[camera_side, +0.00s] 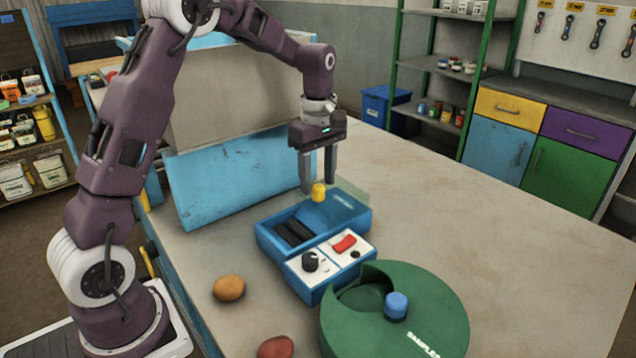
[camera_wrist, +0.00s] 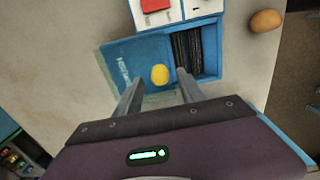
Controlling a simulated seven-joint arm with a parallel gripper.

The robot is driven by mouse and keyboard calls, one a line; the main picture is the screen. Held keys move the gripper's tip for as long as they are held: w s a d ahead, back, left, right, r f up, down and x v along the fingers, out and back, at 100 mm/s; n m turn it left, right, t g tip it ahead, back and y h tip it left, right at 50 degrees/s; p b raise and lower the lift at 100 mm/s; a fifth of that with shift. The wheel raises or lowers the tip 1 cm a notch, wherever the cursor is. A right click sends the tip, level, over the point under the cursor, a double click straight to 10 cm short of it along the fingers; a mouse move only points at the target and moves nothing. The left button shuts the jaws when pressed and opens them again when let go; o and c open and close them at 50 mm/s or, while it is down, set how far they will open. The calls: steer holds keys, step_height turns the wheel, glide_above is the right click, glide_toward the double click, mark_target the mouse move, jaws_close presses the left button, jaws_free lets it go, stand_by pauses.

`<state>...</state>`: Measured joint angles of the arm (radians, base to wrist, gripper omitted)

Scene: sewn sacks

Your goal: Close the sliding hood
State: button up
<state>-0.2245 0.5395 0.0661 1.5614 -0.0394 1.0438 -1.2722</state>
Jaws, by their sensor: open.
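A blue box (camera_side: 268,243) stands on the table with a dark slotted inside that lies uncovered at its left end. A see-through bluish hood (camera_side: 350,197) sits over its right end; it also shows in the wrist view (camera_wrist: 122,65). A yellow knob (camera_side: 318,192) stands on the hood and shows in the wrist view (camera_wrist: 159,75). My gripper (camera_side: 318,195) points down at the knob, open, with one finger on each side of it. In the wrist view my gripper's fingertips (camera_wrist: 159,80) flank the knob with gaps; I cannot tell their exact height against it.
A white control panel (camera_side: 328,255) with a black dial and red switch is at the box's front. A green round sampler (camera_side: 440,305) with a blue knob stands in front of it. An orange-brown ball (camera_side: 228,288) and a reddish one (camera_side: 276,347) lie left. The table's right side is clear.

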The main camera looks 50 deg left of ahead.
steer(key=shift+f, duration=0.75)
jaws_close()
stand_by(0.9)
